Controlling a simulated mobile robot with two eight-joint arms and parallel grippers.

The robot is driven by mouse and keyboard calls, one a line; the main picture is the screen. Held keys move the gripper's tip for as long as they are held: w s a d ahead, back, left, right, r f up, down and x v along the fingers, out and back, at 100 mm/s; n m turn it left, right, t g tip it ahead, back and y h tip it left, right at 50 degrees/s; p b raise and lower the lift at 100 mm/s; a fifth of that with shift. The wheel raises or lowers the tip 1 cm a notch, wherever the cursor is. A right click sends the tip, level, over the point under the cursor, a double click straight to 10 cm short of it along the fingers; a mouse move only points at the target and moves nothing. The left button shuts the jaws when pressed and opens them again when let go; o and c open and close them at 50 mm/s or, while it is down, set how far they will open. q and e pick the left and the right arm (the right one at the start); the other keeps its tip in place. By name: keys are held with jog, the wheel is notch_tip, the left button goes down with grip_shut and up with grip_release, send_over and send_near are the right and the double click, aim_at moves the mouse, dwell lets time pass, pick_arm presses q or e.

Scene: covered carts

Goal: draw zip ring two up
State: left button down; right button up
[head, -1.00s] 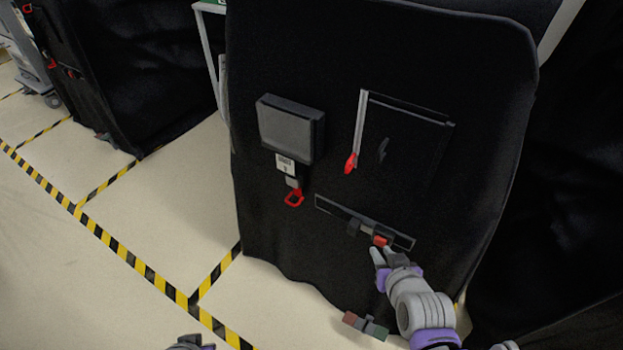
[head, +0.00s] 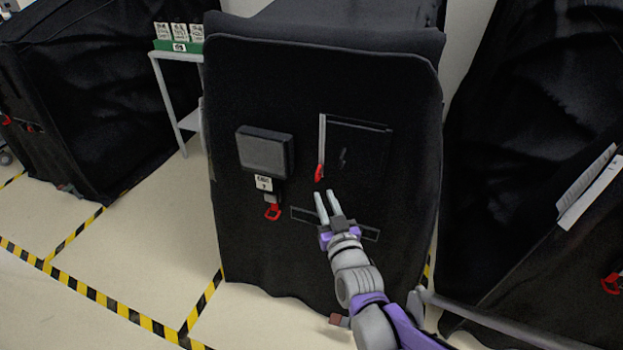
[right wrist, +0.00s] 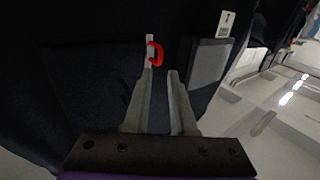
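The black cover (head: 235,90) of the middle cart has a flap edged by a pale zip strip (head: 322,135). A red zip ring (head: 319,172) hangs at the strip's lower end; it also shows in the right wrist view (right wrist: 155,53). My right gripper (head: 326,206) is open, its fingers apart with nothing between them. In the head view it is just below the ring. In the right wrist view the ring is near the fingertips, closer to the left finger; contact cannot be told. My left gripper is not in view.
Left of the flap, a grey box (head: 264,152) carries a label (head: 264,183) and another red ring (head: 273,212) below. A dark horizontal bar (head: 303,215) is partly behind my gripper. Other covered carts stand left (head: 100,80) and right (head: 530,130). Striped tape (head: 110,302) marks the floor.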

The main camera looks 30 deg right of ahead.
aim_at(317, 179)
jog(key=x, duration=0.8)
jog(key=shift+w+f+b, duration=0.1)
jog(key=shift+w+b, duration=0.2)
jog(key=shift+b, duration=0.1)
grip_shut()
dwell(0.9)
